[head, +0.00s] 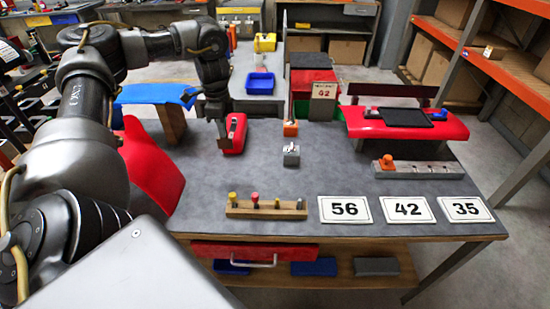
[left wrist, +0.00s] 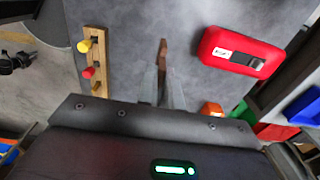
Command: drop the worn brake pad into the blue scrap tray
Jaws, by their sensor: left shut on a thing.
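The worn brake pad appears to be the thin brown piece (left wrist: 163,50) between my left fingers in the left wrist view, seen edge-on. My left gripper (left wrist: 163,80) is shut on it. In the head view the left gripper (head: 223,140) points down over the left part of the grey table, just left of a red case; I cannot make out the pad there. The blue scrap tray (head: 260,83) appears to be the blue bin on the grey surface beyond the table. Blue also shows at the right edge of the left wrist view (left wrist: 302,105). My right gripper is out of view.
The red case (head: 238,136) lies beside my left gripper. A wooden peg board (head: 266,209) and number cards (head: 345,209) lie along the near edge. An orange-topped block (head: 290,128) stands right of the red case.

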